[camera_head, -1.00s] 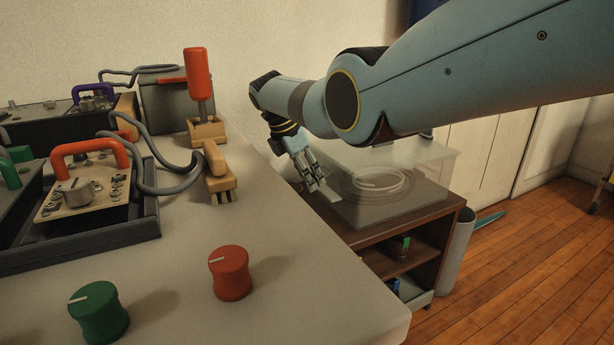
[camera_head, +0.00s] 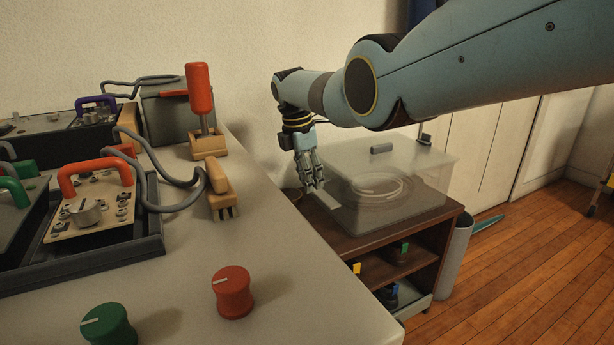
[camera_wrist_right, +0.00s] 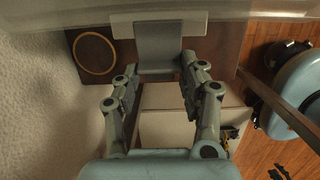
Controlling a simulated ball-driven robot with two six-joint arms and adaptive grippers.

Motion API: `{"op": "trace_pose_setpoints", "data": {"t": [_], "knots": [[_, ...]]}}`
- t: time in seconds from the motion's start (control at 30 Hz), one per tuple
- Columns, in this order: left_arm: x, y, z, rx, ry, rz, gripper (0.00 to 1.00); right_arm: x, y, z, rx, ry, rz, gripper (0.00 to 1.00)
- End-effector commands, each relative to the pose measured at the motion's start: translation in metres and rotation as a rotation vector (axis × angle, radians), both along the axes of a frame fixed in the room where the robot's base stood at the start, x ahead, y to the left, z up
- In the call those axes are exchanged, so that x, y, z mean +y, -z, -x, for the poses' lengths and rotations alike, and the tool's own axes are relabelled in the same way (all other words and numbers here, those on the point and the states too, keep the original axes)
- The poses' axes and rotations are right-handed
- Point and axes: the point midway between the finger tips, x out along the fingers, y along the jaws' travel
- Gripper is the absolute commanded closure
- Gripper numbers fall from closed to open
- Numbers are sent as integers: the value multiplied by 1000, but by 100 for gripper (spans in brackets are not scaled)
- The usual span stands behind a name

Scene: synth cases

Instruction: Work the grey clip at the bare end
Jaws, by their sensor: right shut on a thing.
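The clear box (camera_head: 425,180) stands on a dark wooden shelf unit, with a pale coiled ring (camera_head: 378,187) visible inside. The grey clip (camera_head: 329,200) is a flat flap at the box's left end, sloping outward. In the right wrist view the clip (camera_wrist_right: 160,42) lies between the fingertips. My right gripper (camera_head: 314,186) points down at that end, shut on the clip's free edge; it also shows in the right wrist view (camera_wrist_right: 160,72). The exact contact is small and partly hidden. My left gripper is out of view.
The shelf unit (camera_head: 432,232) stands beside the pale worktop (camera_head: 310,290). A red knob (camera_head: 233,292), a green knob (camera_head: 108,325) and a red-handled lever (camera_head: 199,88) are on the worktop.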

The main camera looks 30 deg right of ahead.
Motion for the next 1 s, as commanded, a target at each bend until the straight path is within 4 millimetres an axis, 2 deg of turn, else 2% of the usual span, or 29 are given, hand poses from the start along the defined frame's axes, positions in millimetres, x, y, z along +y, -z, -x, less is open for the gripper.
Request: {"op": "trace_pose_setpoints", "data": {"t": [0.23,0.5,1.0], "knots": [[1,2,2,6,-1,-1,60,-5,-9,0,-13,3,-183,90],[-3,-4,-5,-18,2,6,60,-8,-15,0,-20,1,-329,90],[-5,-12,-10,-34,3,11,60,-9,-19,0,-25,-1,-396,90]]}}
